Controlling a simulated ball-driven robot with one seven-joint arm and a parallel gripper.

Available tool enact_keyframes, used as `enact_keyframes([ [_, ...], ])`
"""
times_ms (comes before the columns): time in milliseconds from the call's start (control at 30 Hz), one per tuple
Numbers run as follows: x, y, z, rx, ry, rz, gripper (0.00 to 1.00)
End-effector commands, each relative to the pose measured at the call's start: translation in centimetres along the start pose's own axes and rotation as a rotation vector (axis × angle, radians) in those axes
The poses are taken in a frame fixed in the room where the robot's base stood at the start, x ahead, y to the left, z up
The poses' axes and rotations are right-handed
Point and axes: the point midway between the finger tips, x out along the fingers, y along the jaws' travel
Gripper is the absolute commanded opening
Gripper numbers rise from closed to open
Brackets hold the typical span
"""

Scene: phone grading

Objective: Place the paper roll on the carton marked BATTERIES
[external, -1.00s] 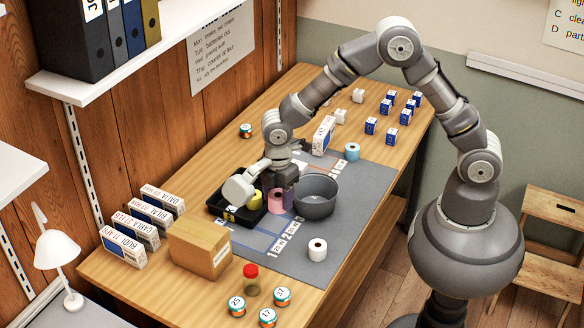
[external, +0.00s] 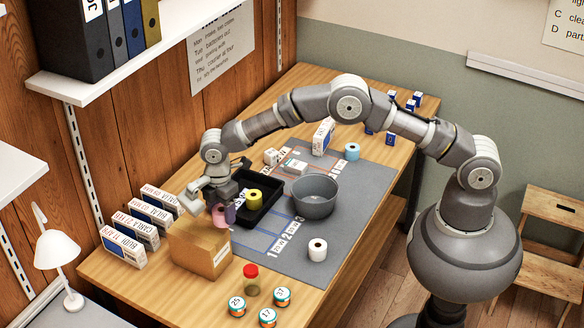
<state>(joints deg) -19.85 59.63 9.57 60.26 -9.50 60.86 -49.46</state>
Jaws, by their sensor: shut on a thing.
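My gripper (external: 222,203) is shut on a pink paper roll (external: 220,217) and points down. It holds the roll at the back edge of a brown carton (external: 199,252), left of the black tray. I cannot tell whether the roll touches the carton. The carton has a small label on its right face, too small to read. A yellow roll (external: 255,197) stands in the black tray (external: 272,213). A white roll (external: 318,249) and a light blue roll (external: 352,151) stand on the grey mat (external: 345,215).
A grey bowl (external: 314,197) stands right of the tray. Several white boxes (external: 123,246) stand in a row left of the carton. A red-capped jar (external: 251,280) and several small tins (external: 268,317) stand in front. A lamp (external: 57,250) stands at left.

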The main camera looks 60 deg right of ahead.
Motion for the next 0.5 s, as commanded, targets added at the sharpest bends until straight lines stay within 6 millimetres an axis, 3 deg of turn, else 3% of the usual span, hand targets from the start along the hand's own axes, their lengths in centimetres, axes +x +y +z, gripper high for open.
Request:
enact_keyframes([
  [167,0.1,0.8,-0.6,0.0,0.001,0.001,0.23],
  [333,3.2,0.7,-0.5,0.0,-0.001,-0.001,0.23],
  [500,3.5,0.7,-0.5,0.0,0.001,0.001,0.23],
])
